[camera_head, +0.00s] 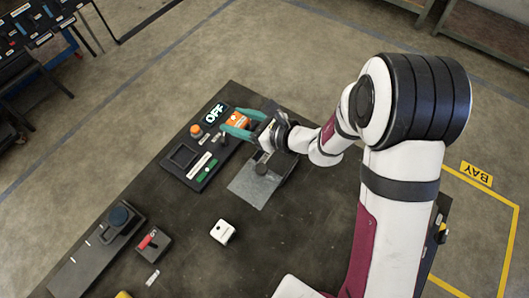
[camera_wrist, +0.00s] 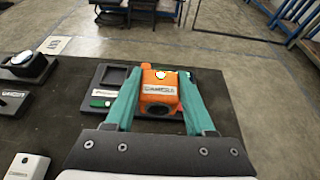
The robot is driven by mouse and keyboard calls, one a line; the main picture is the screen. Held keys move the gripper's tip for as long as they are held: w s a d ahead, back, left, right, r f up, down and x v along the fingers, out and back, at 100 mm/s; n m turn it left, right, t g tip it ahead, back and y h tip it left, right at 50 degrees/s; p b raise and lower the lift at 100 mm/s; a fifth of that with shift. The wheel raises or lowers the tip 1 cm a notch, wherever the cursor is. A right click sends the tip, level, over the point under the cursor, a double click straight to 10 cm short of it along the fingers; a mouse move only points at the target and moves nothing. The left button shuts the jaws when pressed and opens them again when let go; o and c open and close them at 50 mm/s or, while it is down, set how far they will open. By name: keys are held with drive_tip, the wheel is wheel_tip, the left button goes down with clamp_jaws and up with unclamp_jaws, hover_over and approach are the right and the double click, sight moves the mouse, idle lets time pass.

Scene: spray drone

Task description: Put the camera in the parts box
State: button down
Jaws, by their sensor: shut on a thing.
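An orange camera (camera_wrist: 158,98) with a white label reading CAMERA sits between the two teal fingers of my gripper (camera_wrist: 160,84) in the wrist view. The fingers are shut on its sides. In the head view my gripper (camera_head: 240,124) holds the orange camera (camera_head: 240,118) above or near the far edge of the dark table, beside the black control panel. I cannot tell how high it is held. I cannot make out the parts box for certain; a dark object (camera_head: 438,232) with a yellow part shows partly behind my arm at the right.
A grey plate (camera_head: 250,190) lies below my gripper. The table's middle is mostly clear.

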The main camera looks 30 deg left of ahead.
drive_tip(key=w+d, duration=0.3)
drive_tip(key=d, duration=0.7)
drive_tip(key=w+d, duration=0.2)
drive_tip(key=d, duration=0.8)
hover_over(275, 162)
wheel_tip(275, 162, down, 7)
drive_tip(key=shift+d+f, duration=0.1)
wheel_tip(275, 162, down, 4)
drive_tip(key=shift+f, duration=0.1)
drive_tip(key=shift+f, duration=0.1)
drive_tip(key=c, duration=0.5)
unclamp_jaws()
